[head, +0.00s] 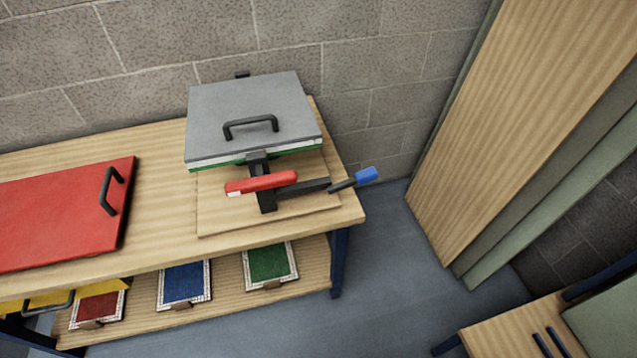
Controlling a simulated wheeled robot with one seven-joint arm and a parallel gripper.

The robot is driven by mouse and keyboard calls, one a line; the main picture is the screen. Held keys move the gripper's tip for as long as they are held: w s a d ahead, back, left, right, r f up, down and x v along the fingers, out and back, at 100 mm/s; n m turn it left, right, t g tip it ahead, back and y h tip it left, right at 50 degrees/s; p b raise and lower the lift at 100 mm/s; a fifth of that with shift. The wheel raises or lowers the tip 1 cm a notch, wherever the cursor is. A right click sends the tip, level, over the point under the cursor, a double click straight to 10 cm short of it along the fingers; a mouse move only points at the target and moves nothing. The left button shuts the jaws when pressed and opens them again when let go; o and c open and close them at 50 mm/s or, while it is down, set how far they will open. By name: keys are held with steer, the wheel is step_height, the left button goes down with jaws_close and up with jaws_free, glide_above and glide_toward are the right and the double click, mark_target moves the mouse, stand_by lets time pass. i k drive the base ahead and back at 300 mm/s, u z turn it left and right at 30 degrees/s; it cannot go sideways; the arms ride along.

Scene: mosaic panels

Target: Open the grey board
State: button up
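The grey board (250,108) is at the back right end of the wooden bench, with a black handle (251,126) on its top. It lies flat over a panel with a green and white edge (262,157), above a wooden base plate (215,212). At its front edge stands a black fitting (259,164) with a red bar-shaped handle (262,182) across it. A black lever with a blue grip (366,175) sticks out to the right. Whether the red handle's fitting grips the board I cannot tell. My gripper is not in view.
A red board (60,215) with a black handle lies left on the bench (165,165). On the shelf below are a yellow board (75,298) and red, blue (184,284) and green (269,262) panels. Tall boards (520,110) lean right. Floor (400,270) between is clear.

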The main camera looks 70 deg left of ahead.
mark_target(235, 117)
steer(key=u, duration=1.95)
